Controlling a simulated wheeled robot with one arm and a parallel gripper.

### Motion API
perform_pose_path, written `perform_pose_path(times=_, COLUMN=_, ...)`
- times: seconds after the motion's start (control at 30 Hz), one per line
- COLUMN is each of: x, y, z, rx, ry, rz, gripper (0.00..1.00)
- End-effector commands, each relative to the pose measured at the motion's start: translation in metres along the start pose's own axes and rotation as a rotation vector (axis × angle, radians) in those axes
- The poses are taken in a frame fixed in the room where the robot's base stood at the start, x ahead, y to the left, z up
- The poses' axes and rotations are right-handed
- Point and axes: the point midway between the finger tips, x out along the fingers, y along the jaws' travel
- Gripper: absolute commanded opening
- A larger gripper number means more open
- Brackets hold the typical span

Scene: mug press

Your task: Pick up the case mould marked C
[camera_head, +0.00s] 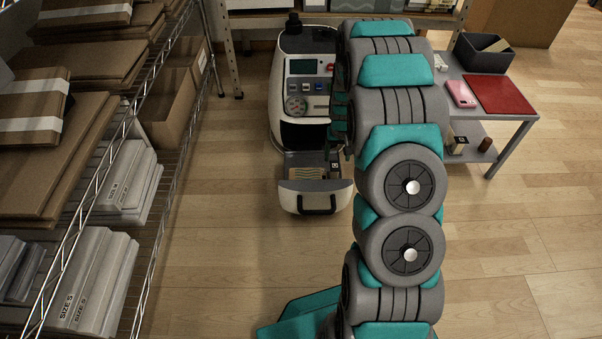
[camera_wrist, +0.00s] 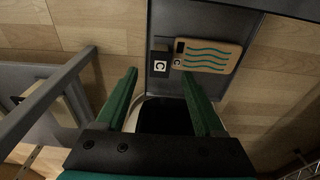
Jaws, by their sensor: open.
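The mould marked C shows in the wrist view as a small dark block (camera_wrist: 160,56) with a white C label. Beside it, touching or nearly so, lies a tan phone-case shape (camera_wrist: 212,55) with teal wavy lines and a small C mark; I cannot tell whether the two are one piece. In the head view the tan piece (camera_head: 305,173) lies in the pulled-out drawer (camera_head: 316,202) of the press (camera_head: 304,125). My gripper (camera_wrist: 160,73) is open and empty, its green fingers pointing towards the dark block. My arm hides much of it in the head view.
A grey table (camera_head: 520,122) at right carries a red mat (camera_head: 500,95), a pink phone-like object (camera_head: 461,94) and a dark bin (camera_head: 483,53). A wire shelf (camera_head: 160,195) with cartons and boxes stands at left. The floor before the drawer is clear.

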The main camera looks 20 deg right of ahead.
Motion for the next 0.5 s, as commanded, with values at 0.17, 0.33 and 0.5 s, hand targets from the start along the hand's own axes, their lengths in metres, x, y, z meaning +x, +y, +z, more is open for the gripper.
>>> perform_pose_path(times=0.17, x=0.018, y=0.0, z=0.0, rx=0.0, ry=-0.001, rz=0.0, gripper=0.7)
perform_pose_path(times=0.33, x=0.031, y=0.0, z=-0.001, rx=0.0, ry=0.0, rz=0.001, gripper=0.7)
perform_pose_path(times=0.5, x=0.049, y=-0.001, z=-0.005, rx=-0.001, ry=0.002, rz=0.001, gripper=0.7)
